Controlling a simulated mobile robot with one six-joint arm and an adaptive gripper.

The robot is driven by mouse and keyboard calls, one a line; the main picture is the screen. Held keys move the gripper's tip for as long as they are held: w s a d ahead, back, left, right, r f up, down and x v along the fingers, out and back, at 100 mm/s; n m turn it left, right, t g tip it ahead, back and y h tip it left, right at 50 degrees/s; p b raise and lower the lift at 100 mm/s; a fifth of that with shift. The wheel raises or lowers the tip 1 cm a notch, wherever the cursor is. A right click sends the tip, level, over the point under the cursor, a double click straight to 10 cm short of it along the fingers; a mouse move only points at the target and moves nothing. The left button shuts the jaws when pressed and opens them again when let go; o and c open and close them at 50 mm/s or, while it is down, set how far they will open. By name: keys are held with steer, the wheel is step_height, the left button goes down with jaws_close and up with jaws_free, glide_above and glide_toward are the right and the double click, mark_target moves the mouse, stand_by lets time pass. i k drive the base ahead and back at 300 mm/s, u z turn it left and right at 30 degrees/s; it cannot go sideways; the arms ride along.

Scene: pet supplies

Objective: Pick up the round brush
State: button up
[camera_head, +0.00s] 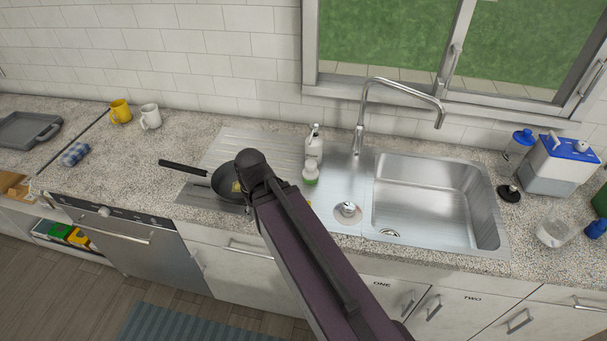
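I cannot tell for sure which thing is the round brush. A small round black item with a knob (509,192) lies on the counter right of the sink. A small white and green item (310,173) stands left of the sink, in front of a white pump bottle (314,147); either could be the brush. My arm reaches from the bottom edge up over the counter, its dark end joint in front of the frying pan. My gripper's fingers do not show.
A black frying pan (227,184) sits on the drainboard (238,146), partly behind my arm. The steel sink (425,200) is empty beneath a tall tap (398,86). Yellow (120,111) and white (150,117) mugs stand back left. A blue-lidded container (558,168) stands at right.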

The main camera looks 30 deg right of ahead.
mark_target(310, 173)
steer(key=u, duration=0.2)
steer(key=k, duration=1.3)
steer(key=z, duration=1.3)
steer(key=i, duration=1)
steer(key=z, duration=0.05)
